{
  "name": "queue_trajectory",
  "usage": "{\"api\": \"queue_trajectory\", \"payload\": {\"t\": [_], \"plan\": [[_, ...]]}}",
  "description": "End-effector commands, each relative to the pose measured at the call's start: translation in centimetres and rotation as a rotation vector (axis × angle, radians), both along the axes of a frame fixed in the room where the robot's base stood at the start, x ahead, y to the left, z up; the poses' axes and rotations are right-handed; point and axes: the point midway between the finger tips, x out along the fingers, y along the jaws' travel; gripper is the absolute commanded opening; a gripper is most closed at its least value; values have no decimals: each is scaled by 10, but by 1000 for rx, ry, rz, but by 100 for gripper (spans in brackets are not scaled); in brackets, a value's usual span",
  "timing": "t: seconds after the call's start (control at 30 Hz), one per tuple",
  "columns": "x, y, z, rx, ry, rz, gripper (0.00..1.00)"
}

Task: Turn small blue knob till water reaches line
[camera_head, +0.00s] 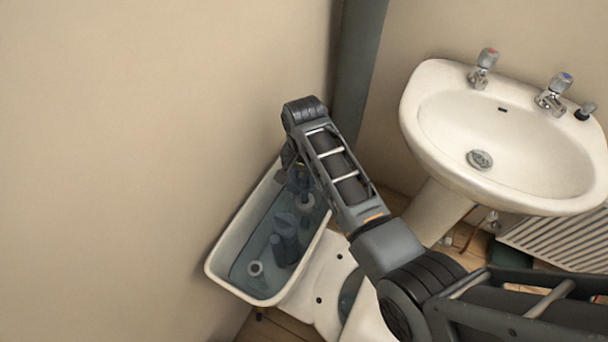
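The open toilet cistern (222,262) stands against the wall, left of my arm, with bluish water inside. My arm reaches over the far end, and my gripper (290,160) points down there, mostly hidden behind my arm. A dark bluish shape (299,181) shows just below it. I cannot tell whether this is the small blue knob, or whether my gripper touches it. I cannot make out a water line mark.
The toilet (318,290) is in front of the cistern, partly behind my arm. A white pedestal sink (432,137) with two taps stands at the right. A grey vertical pipe (358,70) is behind my arm. A radiator (565,238) is at the lower right. The left wall is bare.

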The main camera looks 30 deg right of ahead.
Motion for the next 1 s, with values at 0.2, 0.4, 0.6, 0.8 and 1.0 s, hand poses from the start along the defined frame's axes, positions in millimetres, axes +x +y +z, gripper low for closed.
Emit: {"api": "queue_trajectory", "payload": {"t": [0.2, 0.4, 0.6, 0.8, 1.0], "plan": [[1, 0, 4, 0, -1, 0, 39], [1, 0, 31, 0, -5, 0, 39], [1, 0, 62, 0, -3, -1, 39], [0, 0, 77, 0, -1, 0, 39], [0, 0, 78, 0, 0, 0, 39]]}}
